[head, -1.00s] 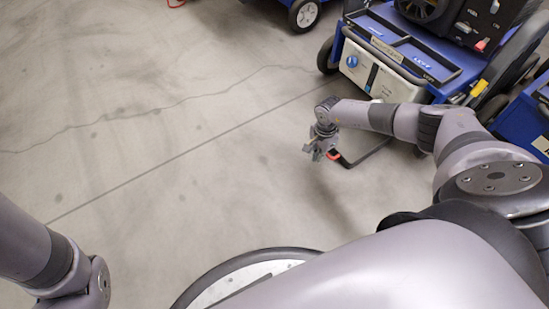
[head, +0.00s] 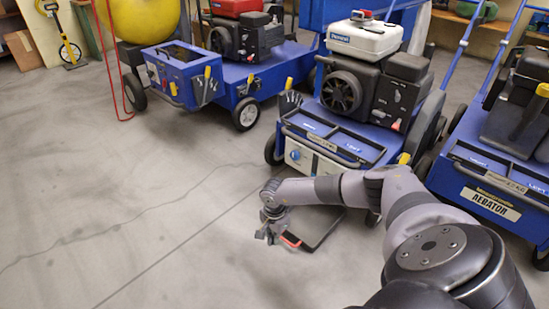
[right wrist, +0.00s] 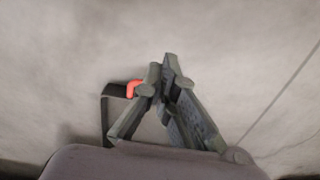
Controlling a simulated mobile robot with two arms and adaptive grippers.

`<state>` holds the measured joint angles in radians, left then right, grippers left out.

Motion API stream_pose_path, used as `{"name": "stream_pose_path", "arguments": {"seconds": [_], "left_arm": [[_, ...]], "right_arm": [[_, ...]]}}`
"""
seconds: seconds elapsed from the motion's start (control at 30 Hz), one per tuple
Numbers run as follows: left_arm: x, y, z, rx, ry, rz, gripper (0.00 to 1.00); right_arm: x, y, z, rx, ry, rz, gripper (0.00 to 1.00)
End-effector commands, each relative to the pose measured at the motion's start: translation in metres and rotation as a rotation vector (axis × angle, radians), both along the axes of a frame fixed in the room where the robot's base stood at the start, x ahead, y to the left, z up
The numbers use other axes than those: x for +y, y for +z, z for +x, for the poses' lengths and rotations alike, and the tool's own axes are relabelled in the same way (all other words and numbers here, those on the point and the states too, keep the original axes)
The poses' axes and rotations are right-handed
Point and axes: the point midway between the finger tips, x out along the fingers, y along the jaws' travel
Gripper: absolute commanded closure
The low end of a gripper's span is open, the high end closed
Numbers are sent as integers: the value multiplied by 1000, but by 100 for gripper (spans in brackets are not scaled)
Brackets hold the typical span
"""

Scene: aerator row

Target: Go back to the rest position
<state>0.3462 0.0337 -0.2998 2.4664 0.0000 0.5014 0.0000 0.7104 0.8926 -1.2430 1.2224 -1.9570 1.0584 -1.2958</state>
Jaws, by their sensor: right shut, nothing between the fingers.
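My right gripper (head: 270,233) hangs over the bare concrete floor, in front of the middle blue machine. It is shut and empty, fingers pointing down. A black bar handle with a red-orange end (head: 290,239) shows just right of the gripper. It also shows beside the fingers in the right wrist view (right wrist: 133,89); I cannot tell whether they touch. My left gripper is not in view.
The middle blue machine (head: 330,140) with a white-topped engine stands behind my right arm. An aerator (head: 490,195) is at the right edge. Another blue machine (head: 230,80) with a yellow tank (head: 140,20) stands at the back left. The floor (head: 100,200) at left is clear.

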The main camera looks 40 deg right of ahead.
Motion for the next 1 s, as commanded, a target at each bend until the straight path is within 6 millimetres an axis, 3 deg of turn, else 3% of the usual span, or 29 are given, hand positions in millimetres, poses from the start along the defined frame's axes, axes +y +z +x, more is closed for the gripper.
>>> {"name": "stream_pose_path", "arguments": {"seconds": [0.33,0.47,0.57,0.63,0.77,0.87,1.0], "left_arm": [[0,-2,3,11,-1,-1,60],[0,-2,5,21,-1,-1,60],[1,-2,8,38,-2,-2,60],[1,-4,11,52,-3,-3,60],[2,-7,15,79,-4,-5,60],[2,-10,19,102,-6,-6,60],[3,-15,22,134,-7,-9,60]], "right_arm": [[2,5,0,1,-2,6,100],[36,5,-7,16,-26,82,100],[94,9,-20,51,-76,215,100],[145,18,-33,92,-124,337,100],[237,49,-61,198,-227,568,100],[301,85,-84,306,-311,744,100],[378,155,-115,497,-428,985,100]]}}
